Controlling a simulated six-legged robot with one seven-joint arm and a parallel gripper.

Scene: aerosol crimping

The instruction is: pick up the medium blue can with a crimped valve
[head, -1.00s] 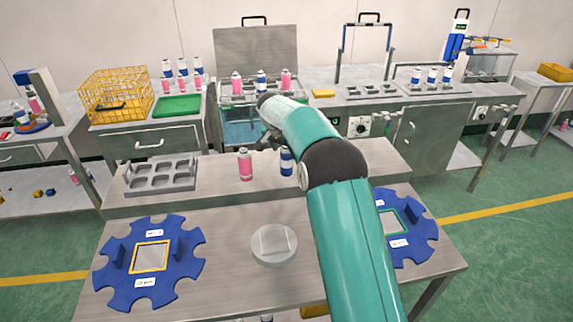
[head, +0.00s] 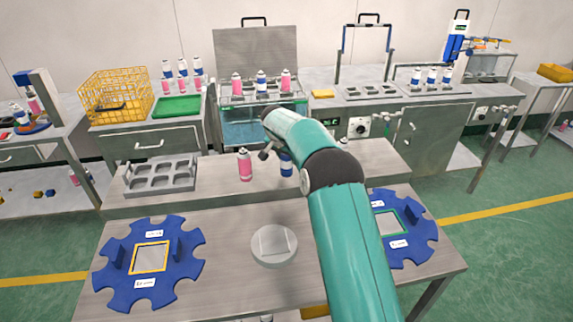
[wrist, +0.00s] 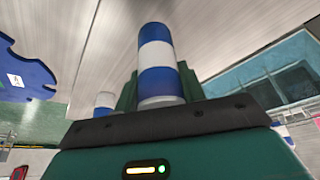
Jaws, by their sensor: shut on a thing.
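In the wrist view a blue can with a white middle band (wrist: 157,55) stands between the two green fingers of my gripper (wrist: 158,88), which is shut on it. In the head view my gripper (head: 268,151) is mostly hidden behind my arm. A blue can (head: 286,163) shows beside it, partly covered by the arm, on the raised shelf of the near bench. Its valve is hidden. A pink can with a white band (head: 244,164) stands upright just to the left, apart from it.
A grey tray with empty pockets (head: 160,174) lies left on the shelf. A round pale plate (head: 274,246) and two blue notched fixtures (head: 120,288) (head: 418,237) lie on the bench. Behind, cans stand over a water bath (head: 245,132). A yellow basket (head: 117,92) stands back left.

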